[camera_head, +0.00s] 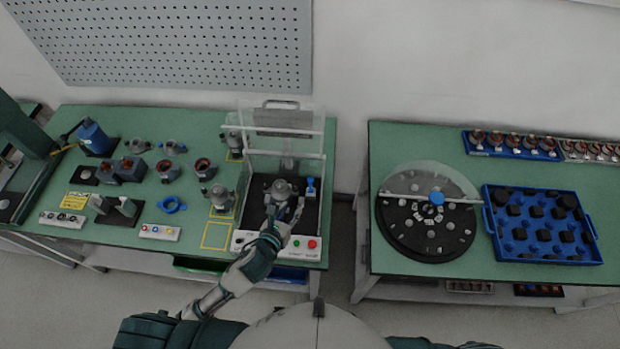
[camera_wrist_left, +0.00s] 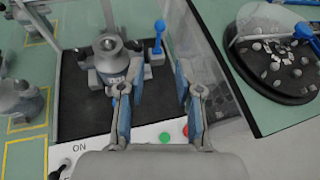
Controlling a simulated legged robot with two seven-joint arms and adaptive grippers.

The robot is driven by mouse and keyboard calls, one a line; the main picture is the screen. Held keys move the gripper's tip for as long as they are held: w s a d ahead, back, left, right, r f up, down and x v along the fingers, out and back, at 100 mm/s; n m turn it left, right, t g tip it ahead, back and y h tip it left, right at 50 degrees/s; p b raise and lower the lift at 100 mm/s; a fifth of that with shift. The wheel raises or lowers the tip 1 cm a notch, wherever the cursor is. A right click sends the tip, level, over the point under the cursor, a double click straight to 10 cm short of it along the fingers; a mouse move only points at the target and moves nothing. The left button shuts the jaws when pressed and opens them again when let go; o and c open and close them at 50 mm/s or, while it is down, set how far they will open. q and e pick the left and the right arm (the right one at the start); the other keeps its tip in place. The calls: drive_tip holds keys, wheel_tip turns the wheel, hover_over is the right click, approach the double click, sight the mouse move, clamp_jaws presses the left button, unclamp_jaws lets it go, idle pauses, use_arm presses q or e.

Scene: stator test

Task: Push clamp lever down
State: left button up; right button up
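The clamp lever (camera_head: 310,186) is a small blue handle at the right side of the test station. It stands upright, with a rounded top, in the left wrist view (camera_wrist_left: 158,38). Beside it, a grey metal stator (camera_head: 281,188) sits in the fixture; it also shows in the left wrist view (camera_wrist_left: 112,62). My left gripper (camera_head: 285,213) is over the front of the station. In the left wrist view its fingers (camera_wrist_left: 160,82) are apart with nothing between them. The lever appears beyond the fingertips, apart from them. My right gripper is not in view.
The station has a raised clear cover (camera_head: 284,118) behind the fixture. Its front panel has a green button (camera_wrist_left: 164,138) and a red button (camera_head: 312,244). Several motor parts stand to the left. A second table holds a round turntable (camera_head: 425,245) and a blue tray (camera_head: 545,256).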

sight(310, 182)
use_arm(q)
drive_tip(key=x, duration=1.7)
clamp_jaws()
